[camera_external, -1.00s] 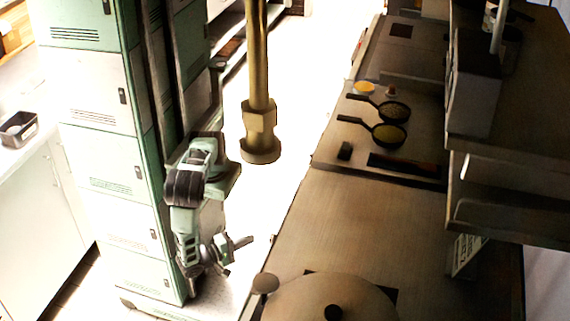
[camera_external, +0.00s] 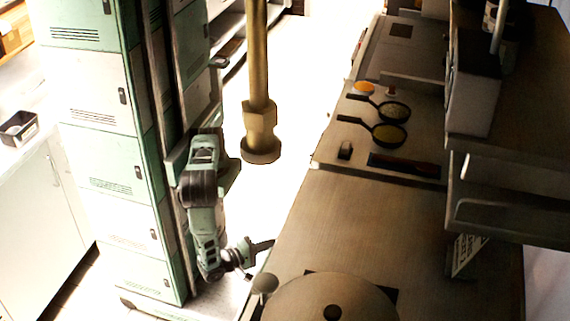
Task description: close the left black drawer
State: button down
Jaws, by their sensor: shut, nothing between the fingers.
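My gripper (camera_external: 264,244) is at the end of my lowered arm, beside the left edge of the steel counter (camera_external: 360,225). Its fingers are shut with nothing between them and point right toward the counter edge. I cannot make out the left black drawer; the counter's front face is turned away from this view. Whether my gripper touches anything there cannot be told.
Two pans (camera_external: 390,134) sit farther back. A brass column (camera_external: 258,80) hangs above the bright aisle floor.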

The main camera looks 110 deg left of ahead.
jog(key=shift+w+r, duration=0.1)
jog(key=shift+w, duration=1.1)
jog(key=s+d, duration=0.7)
jog(key=s, duration=0.4)
jog(key=shift+s+d, duration=0.25)
jog(key=shift+d, duration=0.05)
